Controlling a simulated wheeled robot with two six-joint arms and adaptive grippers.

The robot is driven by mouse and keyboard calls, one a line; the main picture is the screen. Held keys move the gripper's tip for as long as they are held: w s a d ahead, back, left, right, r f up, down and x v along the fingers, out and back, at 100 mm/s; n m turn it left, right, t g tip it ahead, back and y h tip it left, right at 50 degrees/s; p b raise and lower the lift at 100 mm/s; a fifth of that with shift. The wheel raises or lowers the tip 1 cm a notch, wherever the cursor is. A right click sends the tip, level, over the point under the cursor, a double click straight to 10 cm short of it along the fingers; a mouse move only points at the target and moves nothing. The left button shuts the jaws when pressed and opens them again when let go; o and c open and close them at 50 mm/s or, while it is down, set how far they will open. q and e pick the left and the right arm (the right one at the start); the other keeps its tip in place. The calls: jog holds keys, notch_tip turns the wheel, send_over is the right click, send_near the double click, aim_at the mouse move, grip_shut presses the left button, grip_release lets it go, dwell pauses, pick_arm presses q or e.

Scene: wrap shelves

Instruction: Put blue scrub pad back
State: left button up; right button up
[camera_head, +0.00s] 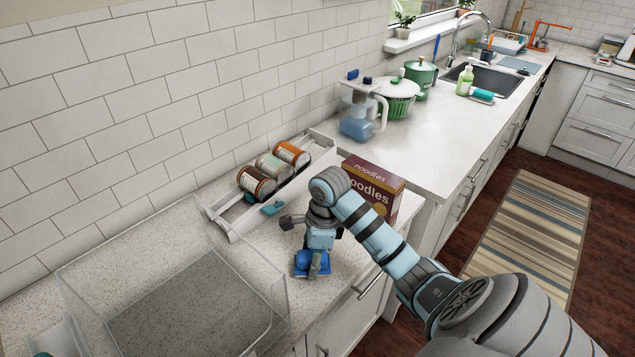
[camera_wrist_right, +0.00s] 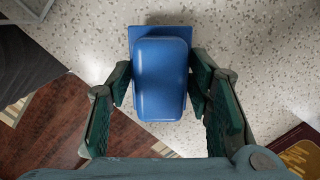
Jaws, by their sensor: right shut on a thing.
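The blue scrub pad (camera_head: 302,262) is at the near edge of the speckled counter, in front of the noodles box. In the right wrist view the blue pad (camera_wrist_right: 161,78) lies between the two green fingers. My right gripper (camera_head: 318,268) is shut on it, with the fingers at its two sides; the wrist view also shows the gripper (camera_wrist_right: 160,88). I cannot tell whether the pad touches the counter. My left gripper is not in view.
A clear bin (camera_head: 262,348) stands at the front left. A white can rack (camera_head: 232,222) with three cans (camera_head: 274,167) is by the wall. The noodles box (camera_head: 385,187) stands behind my right arm. Further back are a blue-based jug (camera_head: 355,128), a green colander (camera_head: 398,107) and a sink (camera_head: 490,82).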

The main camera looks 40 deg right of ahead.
notch_tip(320, 180, down, 2)
jog(key=shift+f, duration=0.15)
jog(key=shift+r, duration=0.3)
jog(key=shift+c, duration=0.5)
jog(key=shift+f, duration=0.2)
jog(key=o, duration=1.2)
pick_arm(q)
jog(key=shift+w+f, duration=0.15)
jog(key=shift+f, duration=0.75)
pick_arm(e)
jog(key=r+p, duration=0.4)
jog(key=r, duration=0.1)
jog(key=d+r+p, duration=0.1)
jog(key=r+p, duration=0.1)
jog(key=r, duration=0.1)
jog(key=shift+s, duration=0.25)
jog(key=r, duration=0.4)
jog(key=shift+s+d+r, duration=0.2)
jog(key=shift+s+r, duration=0.05)
jog(key=shift+s, duration=0.15)
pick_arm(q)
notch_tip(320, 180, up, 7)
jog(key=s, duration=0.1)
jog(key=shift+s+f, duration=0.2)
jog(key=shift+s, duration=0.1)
